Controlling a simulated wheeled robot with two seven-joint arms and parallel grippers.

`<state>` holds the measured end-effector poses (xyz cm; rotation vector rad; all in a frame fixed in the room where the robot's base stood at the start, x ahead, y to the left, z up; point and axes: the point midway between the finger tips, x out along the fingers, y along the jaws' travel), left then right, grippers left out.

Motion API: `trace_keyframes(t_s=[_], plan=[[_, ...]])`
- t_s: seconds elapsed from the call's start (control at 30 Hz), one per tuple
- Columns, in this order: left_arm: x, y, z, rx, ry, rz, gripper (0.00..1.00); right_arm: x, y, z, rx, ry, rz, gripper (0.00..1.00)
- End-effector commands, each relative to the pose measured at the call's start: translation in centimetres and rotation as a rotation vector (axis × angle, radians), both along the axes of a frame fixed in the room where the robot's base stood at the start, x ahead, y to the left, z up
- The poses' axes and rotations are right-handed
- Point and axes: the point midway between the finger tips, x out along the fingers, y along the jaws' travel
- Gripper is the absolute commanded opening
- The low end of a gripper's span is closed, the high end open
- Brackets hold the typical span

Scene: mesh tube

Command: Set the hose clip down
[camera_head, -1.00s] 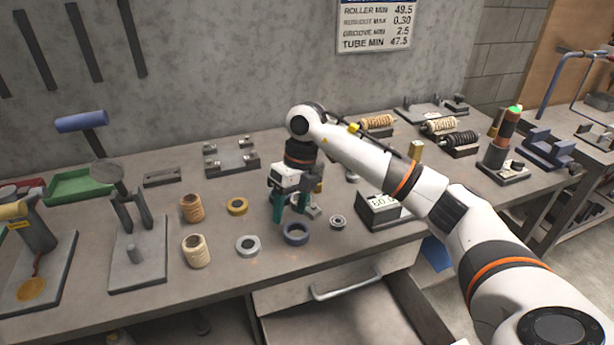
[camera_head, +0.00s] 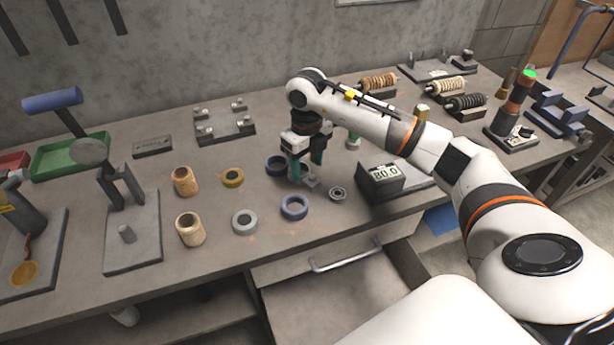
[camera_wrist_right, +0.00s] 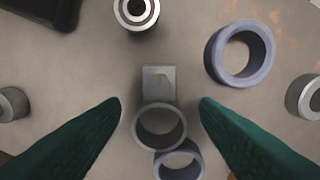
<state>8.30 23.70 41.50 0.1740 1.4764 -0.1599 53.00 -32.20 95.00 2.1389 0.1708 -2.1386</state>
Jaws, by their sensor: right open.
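The hose clip, a grey ring with a flat square tab (camera_wrist_right: 158,84), lies on the bench in the right wrist view. In the head view its tab (camera_head: 311,181) shows beside the fingers, the rest hidden. My right gripper (camera_head: 306,172) points down over it. In the right wrist view the two green fingertips (camera_wrist_right: 160,105) are apart, one on each side of the clip, and appear clear of it. My left gripper is not in view.
A dark blue ring (camera_wrist_right: 159,171) lies close to the clip. A lighter blue ring (camera_head: 294,217), a bearing (camera_head: 337,199) and a grey ring (camera_head: 236,224) are nearby. A box reading 80.0 (camera_head: 366,188) stands to the right. Bare bench shows in front.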

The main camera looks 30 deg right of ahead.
Motion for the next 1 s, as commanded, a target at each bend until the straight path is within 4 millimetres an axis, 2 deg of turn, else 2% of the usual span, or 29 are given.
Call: trace_keyframes(t_s=[0.07, 0.2, 0.5, 0.57, 0.83, 0.87, 1.0], plan=[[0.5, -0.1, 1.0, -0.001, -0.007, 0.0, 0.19, -0.1, 0.0, -1.2, 0.001, 0.006, -0.002, 0.56], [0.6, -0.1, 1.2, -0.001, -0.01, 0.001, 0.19, 0.0, 0.0, -3.1, 0.0, 0.006, -0.001, 0.56], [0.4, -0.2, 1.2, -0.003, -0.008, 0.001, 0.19, 0.1, 0.0, -3.8, -0.001, 0.003, -0.001, 0.56], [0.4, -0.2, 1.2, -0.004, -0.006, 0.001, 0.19, 0.1, 0.0, -3.8, -0.001, 0.003, -0.001, 0.48], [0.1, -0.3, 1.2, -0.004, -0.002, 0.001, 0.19, 0.1, -0.1, -3.8, -0.001, 0.003, -0.001, 0.03], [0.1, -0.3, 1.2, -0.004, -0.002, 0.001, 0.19, 0.1, -0.1, -3.8, -0.001, 0.003, -0.001, 0.0], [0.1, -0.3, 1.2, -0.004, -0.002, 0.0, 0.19, 0.1, -0.1, -3.7, -0.001, 0.002, -0.001, 0.0]])
